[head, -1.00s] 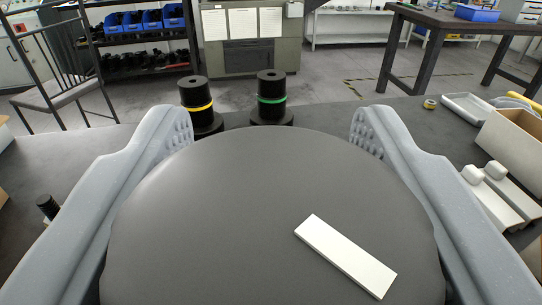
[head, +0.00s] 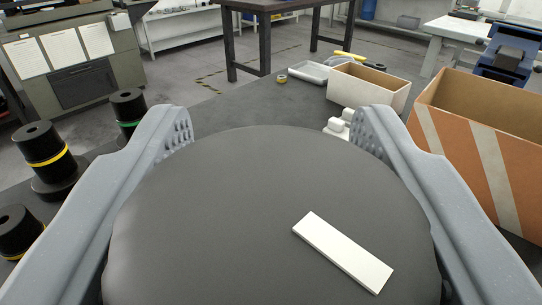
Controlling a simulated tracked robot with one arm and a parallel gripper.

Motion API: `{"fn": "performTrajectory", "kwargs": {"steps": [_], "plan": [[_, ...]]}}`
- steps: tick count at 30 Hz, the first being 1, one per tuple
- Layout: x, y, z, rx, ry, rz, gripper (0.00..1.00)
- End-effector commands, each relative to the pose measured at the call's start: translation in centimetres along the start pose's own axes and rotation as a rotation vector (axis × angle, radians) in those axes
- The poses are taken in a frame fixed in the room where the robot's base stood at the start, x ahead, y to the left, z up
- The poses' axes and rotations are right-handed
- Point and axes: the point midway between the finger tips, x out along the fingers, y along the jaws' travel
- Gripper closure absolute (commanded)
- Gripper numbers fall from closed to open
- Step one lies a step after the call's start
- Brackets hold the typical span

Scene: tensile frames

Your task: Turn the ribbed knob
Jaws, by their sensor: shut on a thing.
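A large dark grey round knob (head: 230,210) fills the lower middle of the view, seen from above and close up. A white bar-shaped mark (head: 343,252) lies on its top, right of centre, slanting down to the right. My gripper (head: 273,135) has one pale grey finger on each side of the knob, with dimpled pads near the far ends, and is shut on it. The knob's ribbed side is mostly hidden by its own top and the fingers.
Several black cylinders, one with a yellow ring (head: 41,152) and one with a green ring (head: 129,111), stand at left. An open cardboard box (head: 368,88) and a larger orange-and-white striped box (head: 485,150) stand at right. Bare dark tabletop (head: 255,108) lies beyond the knob.

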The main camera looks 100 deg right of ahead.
Motion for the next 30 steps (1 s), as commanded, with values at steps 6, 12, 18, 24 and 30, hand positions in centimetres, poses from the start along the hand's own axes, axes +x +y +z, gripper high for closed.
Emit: {"fn": "performTrajectory", "kwargs": {"steps": [6,12,18,24,30], "plan": [[-0.2,-0.09,0.04,0.005,0.003,0.083,0.74],[-0.18,0.05,-0.08,0.007,0.002,0.148,0.74],[-0.14,0.09,-0.07,0.006,0.002,0.191,0.74],[-0.15,0.19,-0.22,0.005,0.002,0.217,0.74],[-0.14,0.21,-0.34,0.006,0.002,0.225,0.74]]}}
